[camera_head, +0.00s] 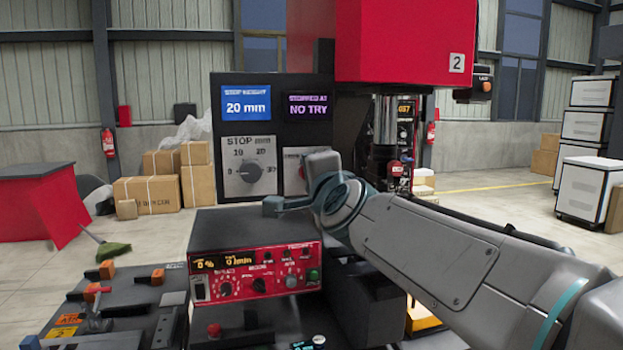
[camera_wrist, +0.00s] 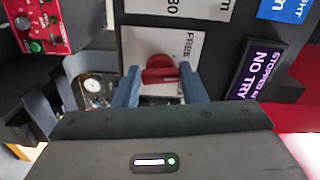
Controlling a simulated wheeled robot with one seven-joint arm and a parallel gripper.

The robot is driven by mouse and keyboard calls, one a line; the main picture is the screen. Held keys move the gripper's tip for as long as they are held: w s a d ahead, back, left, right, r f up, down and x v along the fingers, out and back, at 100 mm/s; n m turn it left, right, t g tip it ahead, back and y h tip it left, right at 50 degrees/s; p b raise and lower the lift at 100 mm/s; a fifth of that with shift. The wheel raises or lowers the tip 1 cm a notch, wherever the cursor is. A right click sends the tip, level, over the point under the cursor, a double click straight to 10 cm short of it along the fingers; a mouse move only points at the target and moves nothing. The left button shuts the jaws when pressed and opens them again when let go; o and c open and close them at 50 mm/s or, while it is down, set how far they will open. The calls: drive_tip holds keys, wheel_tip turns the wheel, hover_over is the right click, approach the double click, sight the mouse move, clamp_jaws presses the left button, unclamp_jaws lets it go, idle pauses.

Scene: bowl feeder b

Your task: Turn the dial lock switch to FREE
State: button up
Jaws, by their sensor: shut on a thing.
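The dial lock switch is a red knob (camera_wrist: 160,68) on a pale plate (camera_wrist: 190,62) with the word FREE printed near one corner. It sits between the two blue fingers of my gripper (camera_wrist: 159,78) in the wrist view, and the fingers are closed on it. The knob's bar lies across the picture from finger to finger. Its exact pointing direction is hard to tell. In the head view my gripper (camera_head: 297,185) is in front of the plate and hides most of the knob.
Left of the switch is a STOP dial (camera_head: 251,170) with a black knob. Above are a blue 20 mm display (camera_head: 247,106) and a purple NO TRY display (camera_head: 308,106). A red control box (camera_head: 255,272) stands below my gripper. A bench with tools (camera_head: 110,310) is at lower left.

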drive_tip(key=shift+f+n+b, duration=0.2)
drive_tip(key=shift+n+b, duration=0.55)
drive_tip(key=shift+n, duration=2.85)
drive_tip(key=o, duration=1)
drive_tip(key=shift+d, duration=0.1)
